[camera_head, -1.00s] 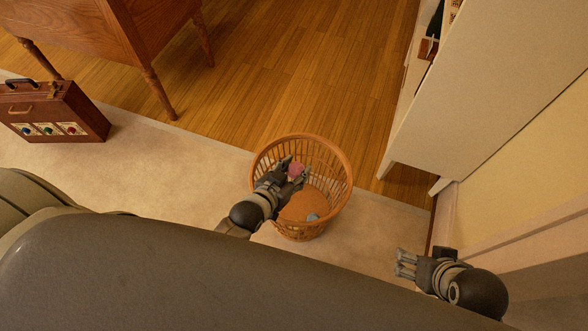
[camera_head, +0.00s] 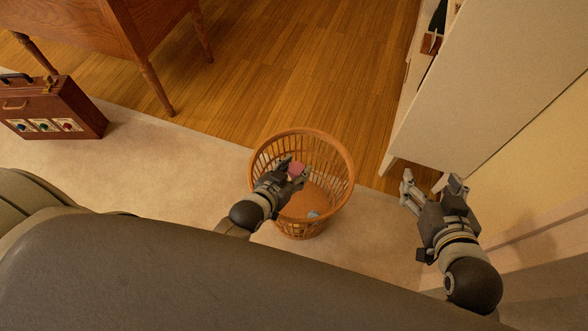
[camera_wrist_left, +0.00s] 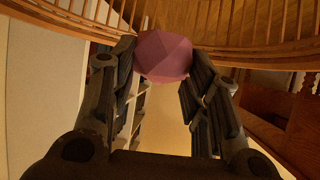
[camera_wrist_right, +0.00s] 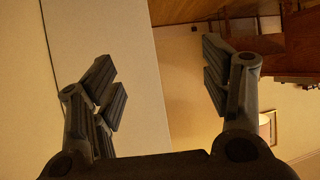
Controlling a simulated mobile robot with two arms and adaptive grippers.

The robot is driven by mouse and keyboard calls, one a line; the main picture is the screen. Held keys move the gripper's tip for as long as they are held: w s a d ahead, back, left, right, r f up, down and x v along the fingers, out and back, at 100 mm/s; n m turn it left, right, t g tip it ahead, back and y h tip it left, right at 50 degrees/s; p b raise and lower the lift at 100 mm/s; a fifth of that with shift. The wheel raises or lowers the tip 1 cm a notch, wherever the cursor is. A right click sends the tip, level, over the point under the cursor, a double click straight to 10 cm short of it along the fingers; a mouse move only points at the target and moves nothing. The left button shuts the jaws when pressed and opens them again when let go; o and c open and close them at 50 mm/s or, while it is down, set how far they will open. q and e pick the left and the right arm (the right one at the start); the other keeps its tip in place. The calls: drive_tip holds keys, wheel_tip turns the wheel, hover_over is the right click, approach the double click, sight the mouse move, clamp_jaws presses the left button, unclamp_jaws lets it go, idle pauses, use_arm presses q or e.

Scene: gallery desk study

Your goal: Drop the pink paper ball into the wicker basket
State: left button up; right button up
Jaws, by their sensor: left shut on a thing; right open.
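The pink paper ball (camera_head: 297,169) is held between the fingertips of my left gripper (camera_head: 292,174), over the wicker basket's opening in the head view. In the left wrist view the pink ball (camera_wrist_left: 163,56) sits between the two fingers, with the basket's slatted wall (camera_wrist_left: 225,22) beyond it. The wicker basket (camera_head: 343,190) is orange-brown and stands upright on the pale rug. A small light-blue thing (camera_head: 313,214) lies inside on its bottom. My right gripper (camera_head: 432,184) is open and empty to the right of the basket, near the white cabinet; its spread fingers show in the right wrist view (camera_wrist_right: 160,80).
A white cabinet (camera_head: 480,90) stands at the right, close to my right gripper. A red-brown case (camera_head: 60,112) stands on the rug (camera_head: 165,160) at the left. A wooden desk (camera_head: 100,30) is at the top left. Wooden floor (camera_head: 290,75) beyond the basket is clear.

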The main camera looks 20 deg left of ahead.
use_arm(q)
drive_tip(key=shift+f, duration=0.2)
use_arm(e)
drive_tip(key=shift+w+a+r+t, duration=0.25)
drive_tip(key=shift+w+r+t, duration=0.35)
drive_tip(key=shift+r, duration=0.25)
use_arm(q)
drive_tip(key=o, duration=0.8)
drive_tip(key=shift+s, duration=0.15)
drive_tip(key=v, duration=1.1)
drive_tip(key=shift+s+a+r, duration=0.1)
drive_tip(key=shift+s+r, duration=0.1)
drive_tip(key=shift+s, duration=0.15)
use_arm(e)
drive_tip(key=shift+f, duration=0.1)
